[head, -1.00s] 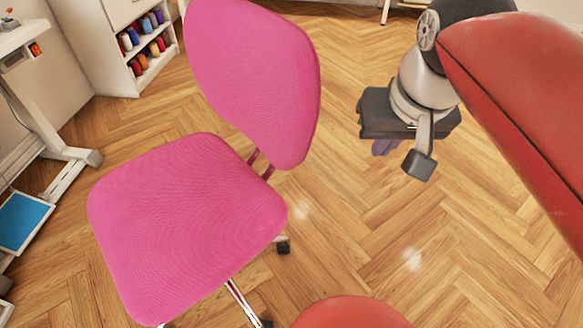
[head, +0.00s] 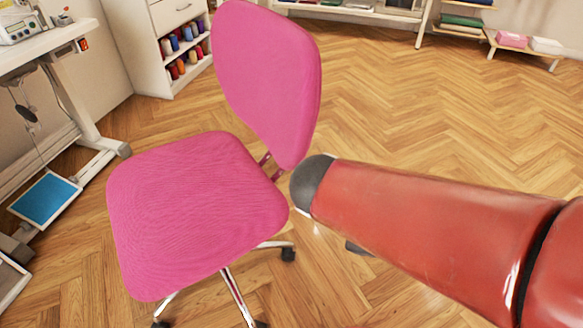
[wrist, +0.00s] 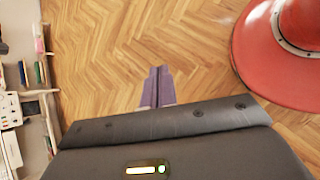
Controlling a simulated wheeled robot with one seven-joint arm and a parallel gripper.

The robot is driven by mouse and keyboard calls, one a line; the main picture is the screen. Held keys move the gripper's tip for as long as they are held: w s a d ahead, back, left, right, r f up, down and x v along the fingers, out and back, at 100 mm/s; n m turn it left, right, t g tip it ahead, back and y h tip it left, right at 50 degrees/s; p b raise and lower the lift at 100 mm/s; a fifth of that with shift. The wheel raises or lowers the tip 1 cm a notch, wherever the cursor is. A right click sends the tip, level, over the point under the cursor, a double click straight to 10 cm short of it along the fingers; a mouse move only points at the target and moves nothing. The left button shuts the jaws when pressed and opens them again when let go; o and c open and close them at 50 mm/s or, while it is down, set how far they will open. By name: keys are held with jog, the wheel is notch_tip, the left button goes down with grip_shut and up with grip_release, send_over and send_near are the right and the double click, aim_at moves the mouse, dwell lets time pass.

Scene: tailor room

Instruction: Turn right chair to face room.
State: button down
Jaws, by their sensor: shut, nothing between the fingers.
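The pink swivel chair (head: 190,205) stands left of centre in the head view, on a chromed wheeled base. Its backrest (head: 270,80) is on the far right side of the seat, and the seat's open side points toward the sewing table at left. My red arm reaches in from the right, its rounded end beside the lower backrest; I cannot tell whether it touches. My gripper (wrist: 158,88) shows in the wrist view with its purple fingers together and empty over bare floor. In the head view my gripper is hidden behind the arm.
A white table (head: 40,45) with a machine and a blue pedal (head: 45,198) stand at left. A white cabinet (head: 160,50) with thread spools is behind the chair. Low shelves (head: 520,45) line the back. The wooden floor at right and behind is clear.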

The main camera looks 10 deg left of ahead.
jog(key=w+a+n+t+h, duration=0.2)
jog(key=a+n+t, duration=0.3)
jog(key=a+n, duration=0.25)
jog(key=n+t+y+b, duration=0.1)
jog(key=n+t+y, duration=0.3)
jog(key=n+t, duration=0.55)
send_near(293, 153)
jog(key=shift+g, duration=0.35)
jog(key=x, duration=0.6)
jog(key=shift+w+d+r, duration=0.1)
jog(key=shift+w+r, duration=0.15)
jog(key=shift+w, duration=0.1)
jog(key=shift+w, duration=0.1)
